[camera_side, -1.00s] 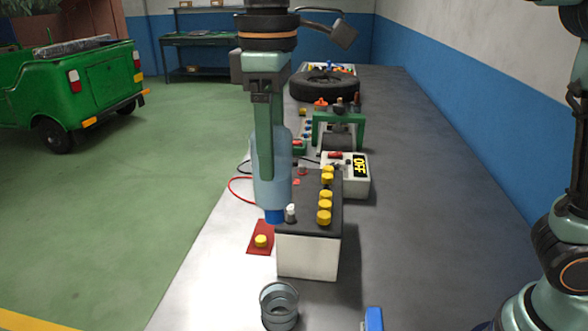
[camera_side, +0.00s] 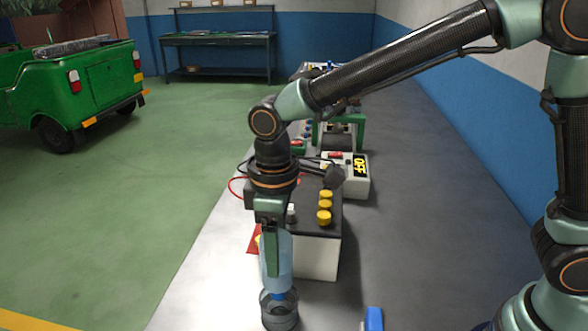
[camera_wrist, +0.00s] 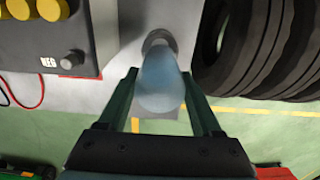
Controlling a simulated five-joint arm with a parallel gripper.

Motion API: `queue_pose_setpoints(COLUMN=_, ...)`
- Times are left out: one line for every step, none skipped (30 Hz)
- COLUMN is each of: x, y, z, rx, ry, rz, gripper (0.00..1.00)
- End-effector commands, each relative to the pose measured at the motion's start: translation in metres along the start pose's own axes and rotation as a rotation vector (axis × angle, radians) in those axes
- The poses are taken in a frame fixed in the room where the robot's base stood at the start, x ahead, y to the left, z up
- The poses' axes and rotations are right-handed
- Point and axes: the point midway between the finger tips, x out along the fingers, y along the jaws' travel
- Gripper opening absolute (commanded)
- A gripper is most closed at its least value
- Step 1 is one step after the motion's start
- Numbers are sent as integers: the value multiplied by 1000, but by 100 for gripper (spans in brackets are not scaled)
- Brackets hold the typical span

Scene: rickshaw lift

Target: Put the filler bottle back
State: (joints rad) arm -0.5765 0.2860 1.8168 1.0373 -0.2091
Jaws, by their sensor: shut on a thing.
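My gripper (camera_side: 271,268) points down and is shut on the filler bottle (camera_side: 284,256), a pale translucent blue bottle with its blue tip downward. The bottle is upright, directly above the grey round holder (camera_side: 280,317). Its blue tip is at the holder's open top and seems to be just inside the rim; its exact depth is hard to tell. In the wrist view the bottle (camera_wrist: 161,85) is between my two green fingers (camera_wrist: 160,98), and the holder (camera_wrist: 158,37) shows dark at its far end.
The battery (camera_side: 318,255), with yellow caps, stands just behind the holder. A blue object (camera_side: 373,319) is at the front right. A charger box (camera_side: 356,176) reading OFF is farther back. Tyres (camera_wrist: 250,45) lie close right in the wrist view. The bench right of the battery is clear.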

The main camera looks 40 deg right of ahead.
Motion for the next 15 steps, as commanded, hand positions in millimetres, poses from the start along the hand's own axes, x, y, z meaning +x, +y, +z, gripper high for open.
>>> queue_pose_setpoints(x=7, y=0, z=0, rx=0, ry=-1, rz=0, gripper=0)
queue_pose_setpoints(x=10, y=0, z=0, rx=0, ry=0, rz=0, gripper=0)
queue_pose_setpoints(x=12, y=0, z=-1, rx=0, ry=1, rz=0, gripper=0)
queue_pose_setpoints(x=14, y=0, z=-1, rx=0, ry=1, rz=0, gripper=0)
queue_pose_setpoints(x=16, y=0, z=0, rx=0, ry=1, rz=0, gripper=0)
queue_pose_setpoints(x=19, y=0, z=0, rx=0, ry=0, rz=0, gripper=0)
queue_pose_setpoints(x=22, y=0, z=0, rx=0, ry=0, rz=0, gripper=0)
queue_pose_setpoints(x=25, y=0, z=0, rx=0, ry=0, rz=0, gripper=0)
queue_pose_setpoints(x=31, y=0, z=0, rx=0, ry=-2, rz=0, gripper=0)
queue_pose_setpoints(x=36, y=0, z=0, rx=0, ry=-2, rz=0, gripper=0)
queue_pose_setpoints(x=41, y=0, z=0, rx=0, ry=-2, rz=0, gripper=0)
queue_pose_setpoints(x=46, y=0, z=0, rx=0, ry=-1, rz=0, gripper=0)
queue_pose_setpoints(x=50, y=0, z=0, rx=0, ry=-2, rz=0, gripper=0)
queue_pose_setpoints(x=53, y=0, z=0, rx=0, ry=-1, rz=0, gripper=0)
queue_pose_setpoints(x=56, y=0, z=0, rx=0, ry=0, rz=0, gripper=0)
